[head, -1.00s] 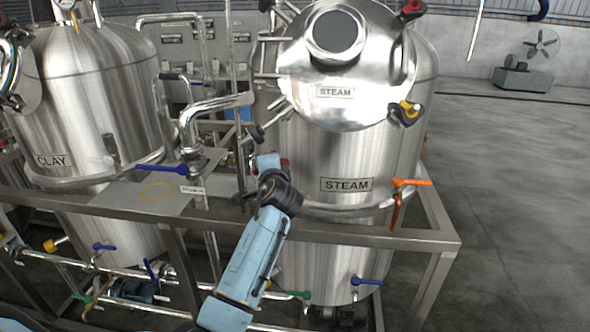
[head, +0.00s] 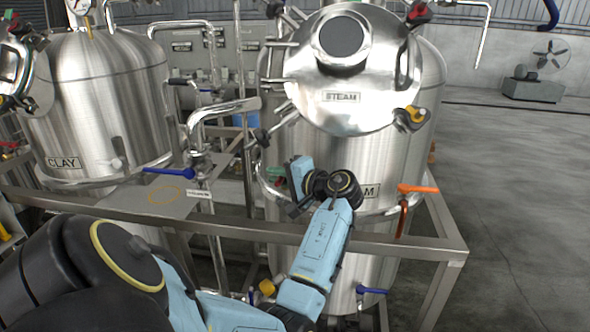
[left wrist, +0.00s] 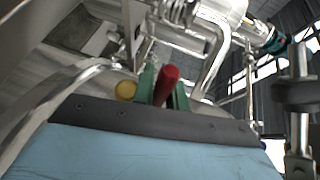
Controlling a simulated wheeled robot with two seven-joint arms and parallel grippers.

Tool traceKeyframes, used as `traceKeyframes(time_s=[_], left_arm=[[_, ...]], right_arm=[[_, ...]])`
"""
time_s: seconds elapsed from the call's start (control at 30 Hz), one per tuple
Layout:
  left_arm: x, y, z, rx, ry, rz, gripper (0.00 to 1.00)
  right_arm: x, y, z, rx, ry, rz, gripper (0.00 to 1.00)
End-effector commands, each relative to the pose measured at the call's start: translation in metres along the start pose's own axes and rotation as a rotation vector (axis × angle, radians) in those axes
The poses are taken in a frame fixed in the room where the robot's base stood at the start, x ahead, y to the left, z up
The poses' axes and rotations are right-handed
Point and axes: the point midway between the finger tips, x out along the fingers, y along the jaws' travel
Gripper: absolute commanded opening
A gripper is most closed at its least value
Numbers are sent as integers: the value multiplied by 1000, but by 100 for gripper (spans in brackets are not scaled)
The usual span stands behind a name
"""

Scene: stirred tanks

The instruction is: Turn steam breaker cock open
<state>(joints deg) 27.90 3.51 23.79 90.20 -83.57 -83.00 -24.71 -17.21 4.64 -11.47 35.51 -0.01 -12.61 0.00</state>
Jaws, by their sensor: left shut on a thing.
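A red handle (left wrist: 167,86) shows in the left wrist view between the two green fingers of my left gripper (left wrist: 163,88), which is shut on it. In the head view my left gripper (head: 279,178) is at the front left of the steam tank (head: 398,160), and my wrist hides most of what it holds. I cannot read a label that names this handle as the steam breaker cock. My right gripper is not in view.
A metal frame rail (head: 400,243) crosses in front of the steam tank. An orange valve handle (head: 417,189) is to the right, and a blue handle (head: 168,172) is to the left by a pipe. The clay tank (head: 98,100) stands at left.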

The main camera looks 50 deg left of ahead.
Motion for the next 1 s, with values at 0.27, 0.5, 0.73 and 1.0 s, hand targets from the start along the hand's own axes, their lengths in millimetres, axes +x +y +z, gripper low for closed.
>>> traceKeyframes(time_s=[0.27,0.5,0.73,1.0], left_arm=[[5,0,5,-2,-30,0,0],[4,0,5,-2,-28,0,15],[4,0,4,-2,-25,-1,36],[0,0,3,-3,-23,-1,36]], right_arm=[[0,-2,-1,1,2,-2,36],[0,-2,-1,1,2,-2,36],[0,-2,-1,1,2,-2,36],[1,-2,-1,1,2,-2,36]])
